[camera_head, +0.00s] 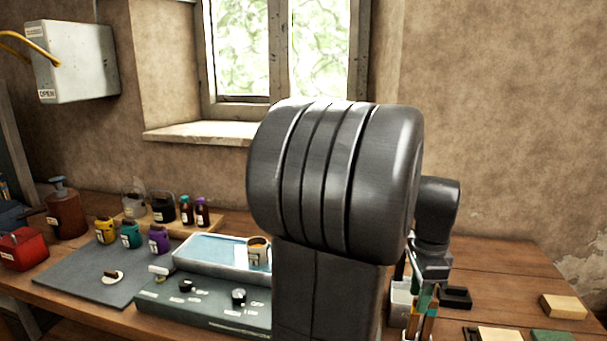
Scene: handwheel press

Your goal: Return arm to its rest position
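My arm fills the middle of the view. A large dark ribbed link stands upright close to the camera and hides part of the bench. A smaller dark link shows behind it to the right, bent downward. What looks like my gripper (432,262) hangs below that link, above the right part of the wooden bench (500,262). Its fingers are too small and too covered to tell if they are open or shut, or if they hold anything.
A white tray (205,268) and a dark green panel with knobs (205,305) lie left of my arm. Jars, including a yellow one (106,231), stand on the left. A holder with upright sticks (400,300) is near the gripper. A tan block (563,306) lies right.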

